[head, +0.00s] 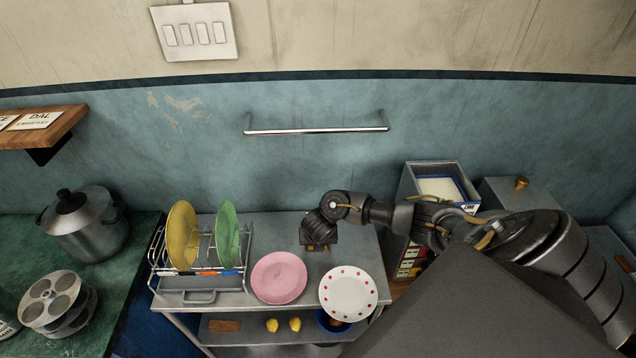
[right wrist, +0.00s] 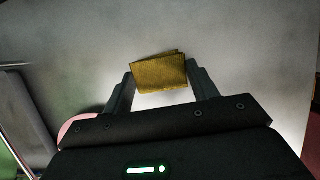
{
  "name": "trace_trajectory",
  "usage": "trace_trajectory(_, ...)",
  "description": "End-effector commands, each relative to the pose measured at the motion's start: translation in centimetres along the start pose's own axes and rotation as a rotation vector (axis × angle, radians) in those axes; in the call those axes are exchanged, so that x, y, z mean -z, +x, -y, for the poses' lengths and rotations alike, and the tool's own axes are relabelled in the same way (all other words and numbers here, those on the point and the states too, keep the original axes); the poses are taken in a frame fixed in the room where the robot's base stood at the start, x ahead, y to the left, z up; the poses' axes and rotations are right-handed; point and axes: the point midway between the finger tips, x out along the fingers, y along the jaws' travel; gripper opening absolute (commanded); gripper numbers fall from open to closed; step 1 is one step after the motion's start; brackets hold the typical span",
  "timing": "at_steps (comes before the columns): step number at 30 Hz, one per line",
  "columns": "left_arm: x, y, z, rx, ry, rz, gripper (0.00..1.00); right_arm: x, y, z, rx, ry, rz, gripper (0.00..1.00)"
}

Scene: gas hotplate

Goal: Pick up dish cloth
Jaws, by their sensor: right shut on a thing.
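The dish cloth (right wrist: 160,73) is a small folded yellow-brown piece. In the right wrist view it sits between the two fingers of my right gripper (right wrist: 160,80), which is shut on it. In the head view my right gripper (head: 318,246) points down over the back middle of the grey metal table (head: 285,228), and a bit of the cloth shows at its tip. I cannot tell whether the cloth touches the tabletop. My left gripper is in neither view.
A rack (head: 196,277) holds a yellow plate (head: 183,236) and a green plate (head: 227,234). A pink plate (head: 279,277) and a red-dotted white plate (head: 348,292) lie in front of my gripper. A towel bar (head: 318,130) is on the wall. Lemons (head: 283,325) lie on the lower shelf.

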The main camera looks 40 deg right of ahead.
Motion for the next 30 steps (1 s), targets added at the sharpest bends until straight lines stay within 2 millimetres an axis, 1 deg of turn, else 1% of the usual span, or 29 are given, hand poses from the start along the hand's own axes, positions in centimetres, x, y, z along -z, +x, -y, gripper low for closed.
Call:
trace_trajectory(2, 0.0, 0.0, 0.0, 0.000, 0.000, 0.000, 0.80, 0.0, 0.0, 0.0, 0.000, 0.000, 0.000, 0.37)
trace_trajectory(3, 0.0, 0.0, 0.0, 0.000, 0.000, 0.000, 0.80, 0.0, 0.0, 0.0, 0.000, 0.000, 0.000, 0.34)
trace_trajectory(9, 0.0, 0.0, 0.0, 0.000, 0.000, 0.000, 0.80, 0.0, -0.1, 0.0, 0.000, 0.000, 0.000, 0.33)
trace_trajectory(14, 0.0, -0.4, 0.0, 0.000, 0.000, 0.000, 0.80, -0.4, -0.9, -0.1, -0.001, 0.001, -0.001, 0.33)
trace_trajectory(17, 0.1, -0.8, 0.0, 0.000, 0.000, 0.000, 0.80, -0.9, -2.1, -0.1, -0.003, 0.001, 0.000, 0.33)
trace_trajectory(19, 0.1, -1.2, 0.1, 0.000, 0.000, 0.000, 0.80, -1.4, -3.3, -0.1, -0.002, -0.001, 0.002, 0.33)
trace_trajectory(23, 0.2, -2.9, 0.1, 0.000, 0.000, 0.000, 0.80, -0.4, -6.5, -0.5, -0.005, -0.004, 0.000, 0.33)
trace_trajectory(24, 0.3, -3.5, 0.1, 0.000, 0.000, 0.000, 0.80, -0.1, -7.6, -0.7, -0.005, -0.005, -0.002, 0.33)
trace_trajectory(28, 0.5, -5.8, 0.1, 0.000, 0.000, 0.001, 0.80, 0.8, -11.1, -1.0, -0.005, -0.004, -0.001, 0.33)
trace_trajectory(29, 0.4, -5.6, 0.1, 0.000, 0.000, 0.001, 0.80, 1.0, -11.2, -1.1, -0.006, -0.006, 0.003, 0.33)
trace_trajectory(30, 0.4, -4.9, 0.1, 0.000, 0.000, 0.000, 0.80, 1.2, -10.8, -1.4, -0.011, -0.008, 0.007, 0.33)
